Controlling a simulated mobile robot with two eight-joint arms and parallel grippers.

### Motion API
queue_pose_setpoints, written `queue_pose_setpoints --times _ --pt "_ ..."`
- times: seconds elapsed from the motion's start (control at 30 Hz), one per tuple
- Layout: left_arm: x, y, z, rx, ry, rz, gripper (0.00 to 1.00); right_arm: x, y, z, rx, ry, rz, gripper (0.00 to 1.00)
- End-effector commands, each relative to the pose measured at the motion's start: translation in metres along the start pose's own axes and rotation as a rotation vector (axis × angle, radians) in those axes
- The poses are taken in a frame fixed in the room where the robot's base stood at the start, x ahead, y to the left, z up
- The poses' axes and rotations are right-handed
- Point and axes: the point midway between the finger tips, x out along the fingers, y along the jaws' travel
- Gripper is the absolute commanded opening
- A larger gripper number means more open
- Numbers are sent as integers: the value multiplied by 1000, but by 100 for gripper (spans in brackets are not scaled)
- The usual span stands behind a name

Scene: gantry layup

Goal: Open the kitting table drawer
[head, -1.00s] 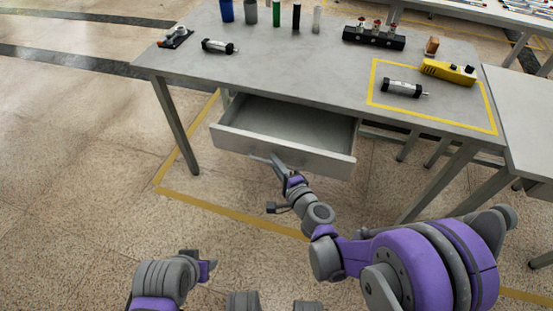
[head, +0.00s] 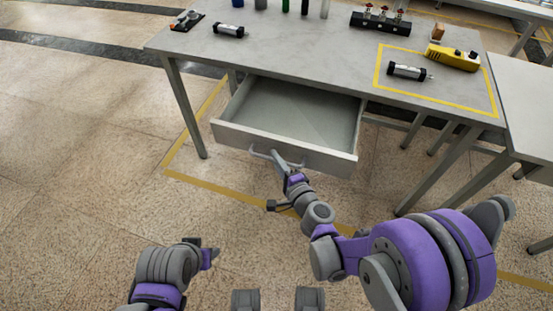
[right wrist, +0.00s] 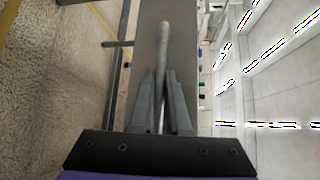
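The grey kitting table (head: 300,50) stands ahead with its drawer (head: 290,110) pulled well out and its inside empty. The bar handle (head: 262,154) is on the drawer front and shows in the right wrist view (right wrist: 163,50). My right gripper (head: 281,163) is at the handle; in the right wrist view its fingers (right wrist: 163,95) lie close along both sides of the bar, shut on it. My left gripper (head: 212,256) is low at the left, away from the table; its fingers are too unclear to read.
On the tabletop are a black-ended cylinder (head: 230,31), another cylinder (head: 408,71) inside a yellow outline, a yellow tool (head: 453,58) and a black block with red-topped fittings (head: 380,22). A second table (head: 525,105) adjoins at right. Floor at left is clear.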

Motion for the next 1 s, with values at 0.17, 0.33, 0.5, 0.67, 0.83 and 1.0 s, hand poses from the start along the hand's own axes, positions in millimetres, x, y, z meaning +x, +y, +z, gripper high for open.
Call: queue_pose_setpoints --times 0.17,0.33,0.5,0.67,0.83,1.0 --pt "0 0 0 0 0 0 50 0 0 0 0 -1 0 44" --pt "0 0 0 0 0 0 50 0 0 0 -1 0 0 45" --pt "0 0 0 0 0 0 50 -2 0 0 -1 0 0 45" --pt "-2 0 -1 0 1 0 50 -22 -1 -1 -2 2 0 45" --pt "-5 0 -1 0 2 0 50 -58 -1 -1 -1 2 0 45" --pt "-5 0 -2 0 2 0 50 -88 0 -1 0 2 0 45"
